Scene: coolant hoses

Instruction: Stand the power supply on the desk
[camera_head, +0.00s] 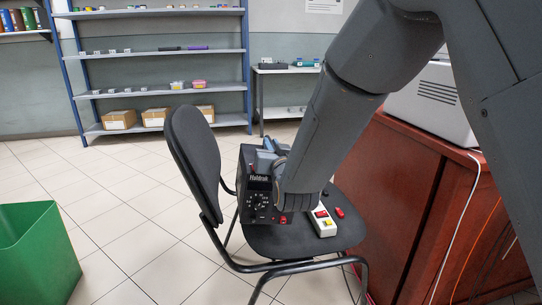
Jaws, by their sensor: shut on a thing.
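The power supply (258,205) is a dark box with a white maker's name, dials and a red switch on its front. It is upright over the left part of the black chair's seat (290,239); I cannot tell whether it touches the seat. My gripper (268,155) is at its top, shut on it. My wrist hides its right side, and the fingertips are hard to make out. A red-brown wooden piece of furniture (400,185), which looks like the desk, stands at the right, its top partly hidden by my arm.
The chair's backrest (192,160) rises left of the power supply. A grey machine (432,104) and cables occupy the desk. A green bin (35,255) stands left.

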